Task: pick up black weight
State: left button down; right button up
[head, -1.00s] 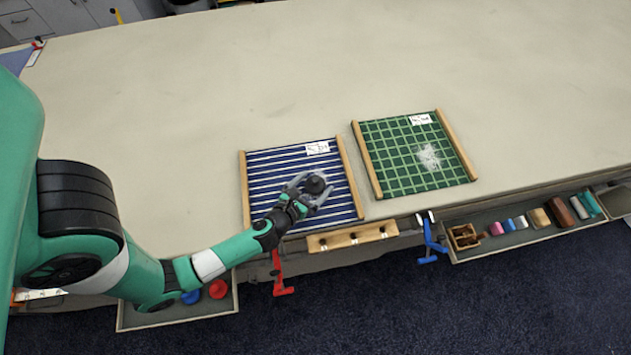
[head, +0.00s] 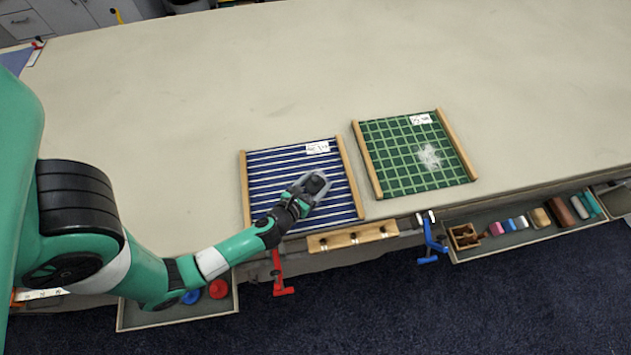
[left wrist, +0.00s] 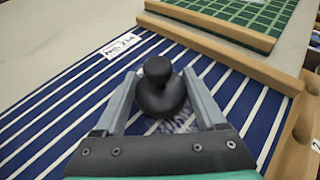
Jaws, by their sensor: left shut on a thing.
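The black weight (head: 315,184) stands on the blue-and-white striped cloth (head: 272,165), towards its right side in the head view. In the left wrist view the black weight (left wrist: 160,88) is a rounded body with a knob on top, and it looks upright. My left gripper (head: 313,182) is shut on it, with one grey finger on each side; the fingers also show in the left wrist view (left wrist: 160,95). I cannot tell whether the weight touches the cloth. My right gripper is not in view.
A green checked cloth (head: 400,150) between wooden bars lies to the right, with a whitish patch on it. A wooden strip with holes (head: 352,237), a red clamp (head: 279,275) and a blue clamp (head: 430,240) line the front edge. The far table is clear.

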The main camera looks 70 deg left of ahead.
aim_at(316, 177)
pick_arm(q)
jog(key=shift+r+p, duration=0.3)
jog(key=shift+r, duration=0.2)
notch_tip(316, 177, up, 2)
jog(key=shift+r+p, duration=0.15)
jog(key=shift+p, duration=0.7)
jog(key=s+d+r+p, duration=0.1)
jog(key=s+d+r, duration=0.1)
jog(key=d+r, duration=0.7)
jog(key=d, duration=0.4)
jog(key=shift+s+d+r, duration=0.2)
jog(key=shift+d+r, duration=0.2)
